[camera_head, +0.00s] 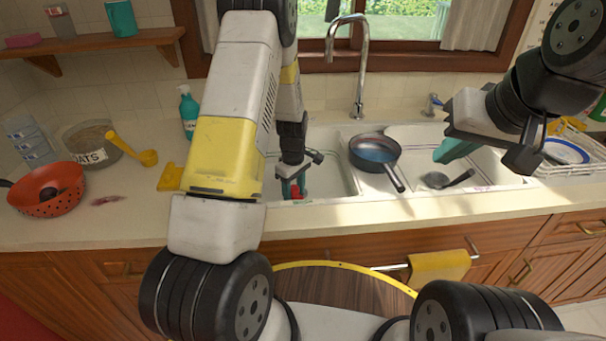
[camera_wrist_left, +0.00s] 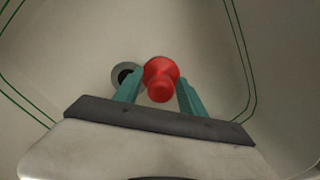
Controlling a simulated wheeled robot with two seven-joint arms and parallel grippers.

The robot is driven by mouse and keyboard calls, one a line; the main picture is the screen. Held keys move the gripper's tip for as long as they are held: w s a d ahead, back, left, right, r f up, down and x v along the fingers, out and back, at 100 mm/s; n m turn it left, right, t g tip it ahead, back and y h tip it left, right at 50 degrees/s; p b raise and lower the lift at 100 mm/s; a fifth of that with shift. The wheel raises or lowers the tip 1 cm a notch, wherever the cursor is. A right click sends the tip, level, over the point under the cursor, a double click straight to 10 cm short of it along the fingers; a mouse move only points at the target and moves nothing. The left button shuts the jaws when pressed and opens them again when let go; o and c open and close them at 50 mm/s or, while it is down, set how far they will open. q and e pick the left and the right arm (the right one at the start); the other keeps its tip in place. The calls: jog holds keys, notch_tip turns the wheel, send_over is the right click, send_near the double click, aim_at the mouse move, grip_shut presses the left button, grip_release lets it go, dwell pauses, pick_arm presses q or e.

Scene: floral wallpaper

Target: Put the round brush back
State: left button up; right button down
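My left gripper (camera_head: 292,184) points down into the left sink basin. In the left wrist view its teal fingers (camera_wrist_left: 160,95) stand open on either side of a red round object with a knob (camera_wrist_left: 161,80). Gaps show between the knob and both fingers. The red object also shows low in the basin in the head view (camera_head: 295,191); I cannot tell whether it is the round brush. A dark round-headed tool with a handle (camera_head: 446,179) lies on the right of the sink. My right gripper (camera_head: 452,151) hangs above that area; its finger gap is hidden.
The sink drain (camera_wrist_left: 124,74) is beside the red object. A frying pan (camera_head: 375,151) rests on the sink by the faucet (camera_head: 345,50). A dish rack (camera_head: 574,166) stands at right.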

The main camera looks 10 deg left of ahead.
pick_arm(q)
jog(key=shift+r, duration=0.1)
jog(key=s+d+r+m+t+h, duration=0.1)
jog(key=s+r+m, duration=0.3)
jog(key=r, duration=1)
jog(key=s+r+m+t+h, duration=0.15)
jog(key=s+r, duration=0.45)
jog(key=r, duration=0.9)
jog(key=s+d+r+m+t, duration=0.1)
jog(key=s+r+m+t, duration=0.2)
jog(key=s, duration=1.1)
notch_tip(320, 180, up, 4)
jog(key=m, duration=0.4)
jog(key=shift+s+f+t, duration=0.15)
jog(key=shift+t, duration=0.2)
jog(key=shift+d, duration=0.15)
